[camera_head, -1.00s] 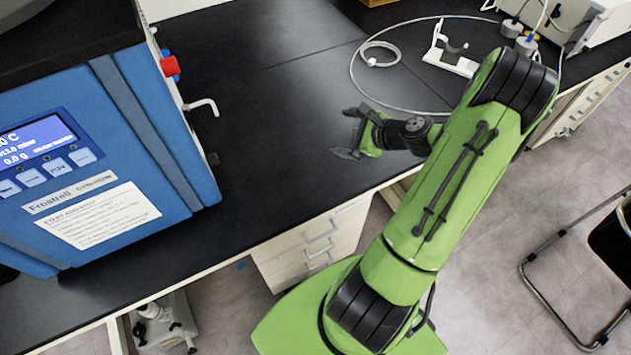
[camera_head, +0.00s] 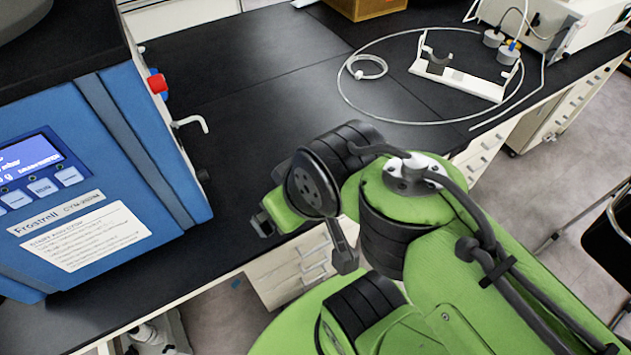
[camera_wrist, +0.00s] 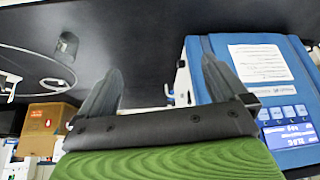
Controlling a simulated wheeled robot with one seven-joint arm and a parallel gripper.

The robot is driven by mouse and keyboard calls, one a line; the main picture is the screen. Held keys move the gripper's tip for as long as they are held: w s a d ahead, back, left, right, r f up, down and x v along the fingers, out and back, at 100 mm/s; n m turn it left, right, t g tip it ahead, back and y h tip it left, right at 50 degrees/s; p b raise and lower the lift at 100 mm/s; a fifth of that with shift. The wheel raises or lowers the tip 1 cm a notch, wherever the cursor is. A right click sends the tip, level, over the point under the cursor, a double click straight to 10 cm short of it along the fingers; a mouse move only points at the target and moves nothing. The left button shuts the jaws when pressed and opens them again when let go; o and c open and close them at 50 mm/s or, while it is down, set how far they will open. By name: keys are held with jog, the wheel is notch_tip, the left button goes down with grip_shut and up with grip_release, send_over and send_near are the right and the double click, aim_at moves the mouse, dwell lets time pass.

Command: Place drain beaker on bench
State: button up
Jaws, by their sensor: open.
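A small clear vessel that looks like the beaker (camera_wrist: 67,48) shows in the wrist view against the black bench top (camera_wrist: 140,25), which appears upside down there. It stands apart from my fingers; I cannot make it out in the head view, where my arm covers part of the bench. My gripper (camera_head: 303,243) is near the bench's front edge in the head view. In the wrist view my gripper (camera_wrist: 160,85) has its two dark fingers spread, with nothing between them. The blue freeze dryer (camera_head: 130,150) with its bent white drain spout (camera_head: 190,123) stands at the left.
A white stand (camera_head: 455,78) and a looped thin tube (camera_head: 345,85) lie at the back right of the bench. A cardboard box (camera_head: 365,8) is at the back. The bench middle (camera_head: 260,115) is clear. A black chair (camera_head: 610,240) stands at the right.

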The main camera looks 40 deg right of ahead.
jog(key=w+d+f+n+t+y+b, duration=0.2)
jog(key=w+d+f+b, duration=0.5)
jog(key=w+d+f, duration=0.45)
jog(key=s+d+f+m+t+h+b, duration=0.25)
jog(key=d+f+t, duration=0.2)
jog(key=d, duration=0.65)
jog(key=s+d+f+m+t+h+b, duration=0.1)
jog(key=d+f+m+t+b, duration=0.3)
jog(key=d, duration=0.7)
jog(key=w+f, duration=0.1)
jog(key=w, duration=0.4)
jog(key=w+d+f+n+g, duration=0.1)
jog(key=w+f, duration=0.1)
jog(key=w, duration=0.3)
jog(key=w+f+n, duration=0.1)
jog(key=w+f, duration=0.1)
jog(key=w, duration=0.3)
jog(key=shift+d+f+n+g+p, duration=0.15)
jog(key=shift+d+n+g+p, duration=0.1)
jog(key=shift+d+p, duration=0.15)
jog(key=shift+s, duration=0.1)
jog(key=c, duration=1.1)
notch_tip(320, 180, up, 10)
jog(key=shift+r+p, duration=0.1)
jog(key=shift+p, duration=1.15)
